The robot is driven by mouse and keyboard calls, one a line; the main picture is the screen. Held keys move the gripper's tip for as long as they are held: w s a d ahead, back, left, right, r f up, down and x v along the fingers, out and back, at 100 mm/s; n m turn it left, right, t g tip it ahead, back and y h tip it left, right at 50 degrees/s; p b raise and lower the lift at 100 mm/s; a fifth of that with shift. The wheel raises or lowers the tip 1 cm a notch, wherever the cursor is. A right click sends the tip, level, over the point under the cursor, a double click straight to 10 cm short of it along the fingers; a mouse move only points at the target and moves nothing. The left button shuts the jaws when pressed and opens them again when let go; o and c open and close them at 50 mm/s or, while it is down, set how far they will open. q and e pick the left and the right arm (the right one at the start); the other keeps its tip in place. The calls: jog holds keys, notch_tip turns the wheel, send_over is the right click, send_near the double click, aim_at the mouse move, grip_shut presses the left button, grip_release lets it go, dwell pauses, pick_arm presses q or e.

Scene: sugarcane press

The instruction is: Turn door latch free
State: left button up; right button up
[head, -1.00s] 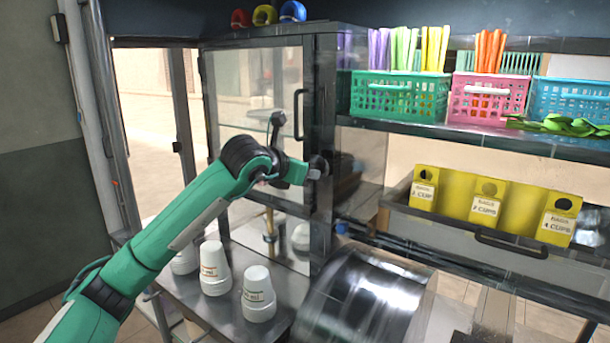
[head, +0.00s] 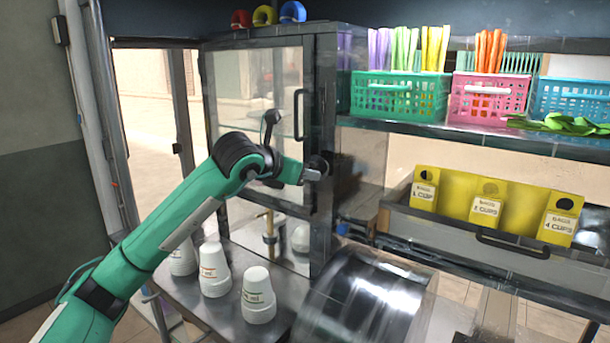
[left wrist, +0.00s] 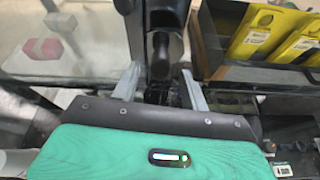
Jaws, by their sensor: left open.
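The glass cabinet door (head: 258,95) stands upright at the centre-left in the head view and looks closed. A dark round door latch (head: 318,163) sits on the post at the door's right side. In the left wrist view the latch (left wrist: 160,55) shows as a dark upright handle ahead of the jaws. My left gripper (head: 310,174) is at the latch. In the left wrist view its two grey fingers (left wrist: 163,85) are apart, one on each side of the latch's lower end. Whether they touch it is unclear. My right gripper is not in view.
White cups (head: 258,295) stand upside down on the metal counter (head: 190,295) below my arm. A shiny metal drum (head: 365,300) is right of them. A drawer with a black handle (head: 510,245) and yellow bag holders (head: 490,200) is at the right, below a shelf of baskets (head: 400,95).

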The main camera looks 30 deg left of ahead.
pick_arm(q)
jog(key=b+v, duration=0.3)
jog(key=v, duration=0.9)
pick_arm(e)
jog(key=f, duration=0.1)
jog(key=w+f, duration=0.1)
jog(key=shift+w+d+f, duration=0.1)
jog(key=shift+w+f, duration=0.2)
pick_arm(q)
jog(key=shift+f, duration=0.2)
